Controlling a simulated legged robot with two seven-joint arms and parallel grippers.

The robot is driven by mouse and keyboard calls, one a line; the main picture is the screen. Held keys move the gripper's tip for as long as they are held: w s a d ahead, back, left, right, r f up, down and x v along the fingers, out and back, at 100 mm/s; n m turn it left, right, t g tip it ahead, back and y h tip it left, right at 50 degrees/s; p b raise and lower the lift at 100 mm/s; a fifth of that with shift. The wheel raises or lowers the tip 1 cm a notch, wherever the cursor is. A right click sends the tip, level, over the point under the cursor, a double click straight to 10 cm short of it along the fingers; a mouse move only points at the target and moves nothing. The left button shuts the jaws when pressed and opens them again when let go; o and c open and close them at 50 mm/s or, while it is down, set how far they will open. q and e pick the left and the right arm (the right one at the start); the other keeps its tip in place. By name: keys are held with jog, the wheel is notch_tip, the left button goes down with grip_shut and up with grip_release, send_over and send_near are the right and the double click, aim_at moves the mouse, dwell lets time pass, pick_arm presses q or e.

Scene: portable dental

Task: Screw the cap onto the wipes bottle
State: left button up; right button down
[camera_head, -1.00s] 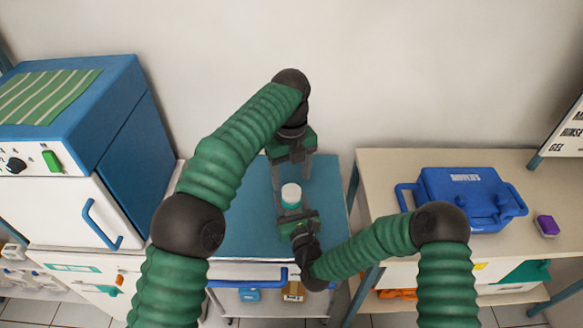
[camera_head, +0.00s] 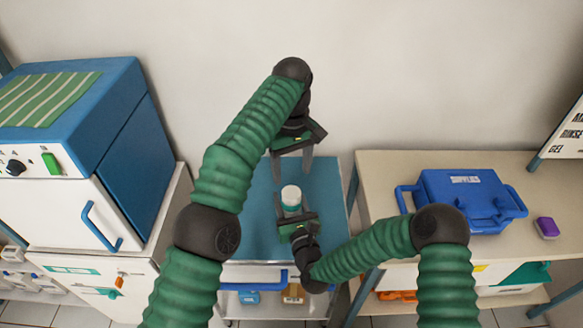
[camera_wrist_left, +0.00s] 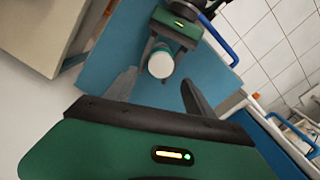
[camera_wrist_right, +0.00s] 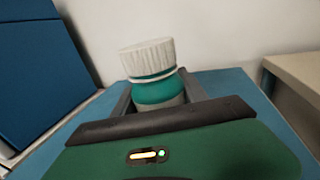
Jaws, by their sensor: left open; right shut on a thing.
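The wipes bottle (camera_head: 290,207) is teal with a pale label and stands upright on the blue cart top. The white ribbed cap (camera_wrist_right: 147,57) sits on its mouth, with a white rim showing just below it; I cannot tell how tight it is. My right gripper (camera_head: 291,213) is shut around the bottle's body from the front. The bottle also shows between its fingers in the right wrist view (camera_wrist_right: 155,95). My left gripper (camera_head: 292,176) is open and empty, behind and above the bottle. In the left wrist view the cap (camera_wrist_left: 161,65) lies beyond the open fingers, apart from them.
The blue cart top (camera_head: 258,240) is otherwise clear around the bottle. A blue case (camera_head: 460,198) and a purple-and-white block (camera_head: 547,227) are on the beige table at right. A blue and white cabinet (camera_head: 75,140) stands at left. The wall is behind the cart.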

aim_at(291, 192)
pick_arm(q)
jog(key=n, duration=0.3)
jog(key=shift+r+n, duration=0.1)
jog(key=shift+n, duration=0.2)
notch_tip(291, 192, down, 8)
jog(key=shift+f, duration=0.1)
dwell(0.3)
jog(key=shift+c, duration=0.2)
